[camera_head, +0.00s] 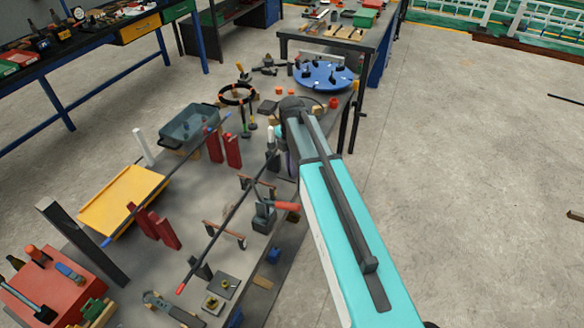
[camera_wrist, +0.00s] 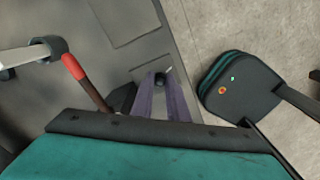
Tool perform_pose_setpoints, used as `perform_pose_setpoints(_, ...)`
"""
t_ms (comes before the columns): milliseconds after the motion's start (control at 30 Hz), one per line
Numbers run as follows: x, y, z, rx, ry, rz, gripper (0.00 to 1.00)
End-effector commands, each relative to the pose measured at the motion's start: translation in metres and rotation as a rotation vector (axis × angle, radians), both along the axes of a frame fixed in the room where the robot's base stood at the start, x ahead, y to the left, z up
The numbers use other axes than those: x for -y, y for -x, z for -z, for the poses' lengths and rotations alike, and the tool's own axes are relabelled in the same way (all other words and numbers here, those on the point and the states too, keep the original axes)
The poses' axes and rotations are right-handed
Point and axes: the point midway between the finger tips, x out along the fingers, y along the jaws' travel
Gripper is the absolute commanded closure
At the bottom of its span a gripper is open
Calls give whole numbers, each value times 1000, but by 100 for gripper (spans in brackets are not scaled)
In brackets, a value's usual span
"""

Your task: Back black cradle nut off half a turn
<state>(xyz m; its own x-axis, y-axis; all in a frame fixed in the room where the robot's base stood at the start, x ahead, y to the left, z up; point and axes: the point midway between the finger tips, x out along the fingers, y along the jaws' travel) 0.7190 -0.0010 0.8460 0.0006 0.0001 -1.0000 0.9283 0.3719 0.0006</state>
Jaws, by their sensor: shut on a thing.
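How far the nut has turned cannot be told. In the head view my turquoise arm reaches over the right edge of the table and hides most of the gripper and the nut.
The grey table (camera_head: 180,190) is crowded. It carries a long dark rod (camera_head: 228,220), a yellow tray (camera_head: 122,200), a grey-blue bin (camera_head: 190,128), red blocks (camera_head: 232,150) and a blue round plate (camera_head: 324,76). An orange-handled clamp (camera_head: 266,214) stands near my arm. Bare floor lies right.

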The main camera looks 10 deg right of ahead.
Motion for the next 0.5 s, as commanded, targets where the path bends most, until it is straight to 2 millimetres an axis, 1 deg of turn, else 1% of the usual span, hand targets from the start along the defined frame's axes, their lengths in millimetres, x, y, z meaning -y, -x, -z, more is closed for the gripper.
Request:
perform_pose_setpoints(33, 0, 3, 1, -7, 1, -14, 100)
perform_pose_setpoints(200, 0, 3, 1, -7, 1, -38, 100)
perform_pose_setpoints(500, 0, 3, 1, -9, 0, -39, 100)
